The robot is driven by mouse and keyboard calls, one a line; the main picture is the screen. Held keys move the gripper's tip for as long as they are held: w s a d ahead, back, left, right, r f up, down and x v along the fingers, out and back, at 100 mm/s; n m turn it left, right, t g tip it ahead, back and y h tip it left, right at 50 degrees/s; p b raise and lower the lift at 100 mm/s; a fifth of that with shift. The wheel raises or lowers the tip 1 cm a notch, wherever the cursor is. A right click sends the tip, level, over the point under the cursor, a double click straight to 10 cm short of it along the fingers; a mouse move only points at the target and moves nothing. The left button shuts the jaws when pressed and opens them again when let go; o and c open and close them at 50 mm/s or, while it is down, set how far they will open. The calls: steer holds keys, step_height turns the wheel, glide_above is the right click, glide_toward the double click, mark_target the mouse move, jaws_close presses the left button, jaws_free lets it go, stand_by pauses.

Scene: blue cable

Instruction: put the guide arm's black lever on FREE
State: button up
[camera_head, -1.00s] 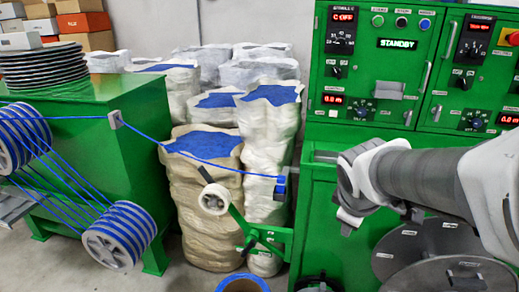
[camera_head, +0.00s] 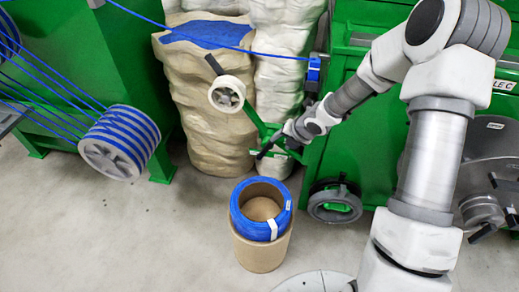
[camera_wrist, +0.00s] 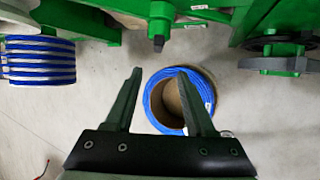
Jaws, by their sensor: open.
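The guide arm (camera_head: 247,114) is a green bar with a white roller (camera_head: 227,95) and a black upper end, standing in front of the wrapped stacks. In the wrist view a dark, blunt lever-like piece (camera_wrist: 158,28) sticks out from green metal at the top centre; I take it for the black lever. My gripper (camera_head: 264,153) is at the guide arm's lower pivot and hides part of it. In the wrist view my gripper (camera_wrist: 160,73) is open and empty, its fingertips short of the dark piece, which lines up with the gap. The lever's setting cannot be read.
A blue cable coil (camera_head: 262,208) sits on a cardboard tube (camera_head: 262,250) on the floor below my gripper. A blue-wound reel (camera_head: 120,143) stands left. Blue cable (camera_head: 185,35) runs overhead.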

mark_target(265, 151)
steer(key=b+x, duration=0.6)
steer(key=x, duration=1.2)
steer(key=shift+s+a+b, duration=0.15)
steer(key=shift+a+b, duration=0.05)
steer(key=shift+b, duration=0.2)
steer(key=shift+r, duration=0.1)
jaws_close()
stand_by(0.4)
